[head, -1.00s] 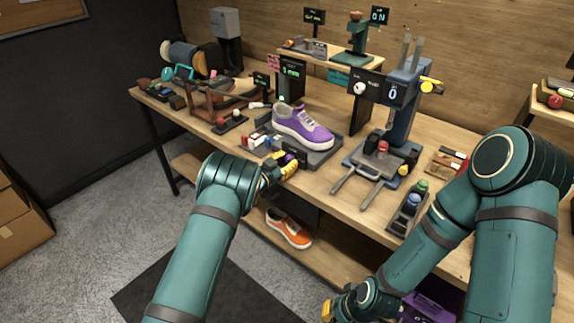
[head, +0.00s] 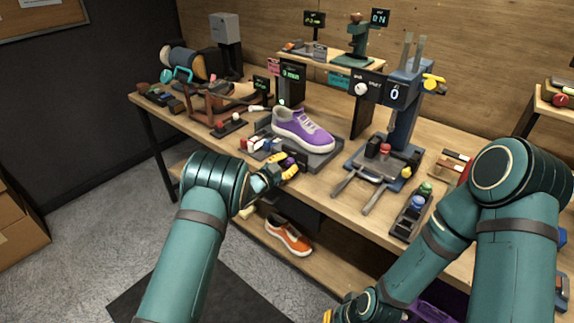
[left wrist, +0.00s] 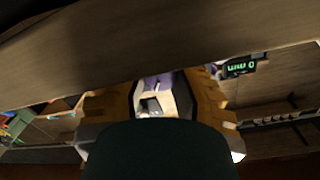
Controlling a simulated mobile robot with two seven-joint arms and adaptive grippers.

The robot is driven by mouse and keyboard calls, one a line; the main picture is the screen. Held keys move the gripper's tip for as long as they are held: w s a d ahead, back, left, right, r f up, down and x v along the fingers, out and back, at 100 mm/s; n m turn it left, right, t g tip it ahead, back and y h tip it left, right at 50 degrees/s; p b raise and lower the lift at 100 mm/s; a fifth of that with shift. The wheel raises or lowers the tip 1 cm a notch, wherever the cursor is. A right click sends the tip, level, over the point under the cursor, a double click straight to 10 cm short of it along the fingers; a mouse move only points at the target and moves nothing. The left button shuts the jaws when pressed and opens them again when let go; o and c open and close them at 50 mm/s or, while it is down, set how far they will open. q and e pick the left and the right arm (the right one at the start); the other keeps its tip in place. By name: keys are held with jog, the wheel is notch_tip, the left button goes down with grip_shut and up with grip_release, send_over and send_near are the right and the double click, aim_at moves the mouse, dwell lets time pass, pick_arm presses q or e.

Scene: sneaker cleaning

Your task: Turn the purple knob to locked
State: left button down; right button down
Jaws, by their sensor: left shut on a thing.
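The purple knob (head: 288,160) is at the front edge of the grey platform below the sneaker. My left gripper (head: 285,167) is shut on it, and its yellow fingers cover most of the knob. In the left wrist view, a purple patch (left wrist: 157,82) shows between the fingers (left wrist: 155,100). The knob's marking and exact angle are too small and too covered to read. A small dark display (head: 297,158) stands beside it. My right gripper (head: 335,314) is low at the bottom edge, mostly cut off, away from the knob.
A purple sneaker (head: 303,131) rests on the platform (head: 325,158) behind the knob. A blue press (head: 402,125) with two grey handles stands to the right. An orange sneaker (head: 288,237) lies on the lower shelf. Small coloured blocks (head: 262,145) sit just left of the knob.

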pick_arm(q)
jog(key=c, duration=0.6)
grip_release()
pick_arm(e)
jog(key=shift+r, duration=0.1)
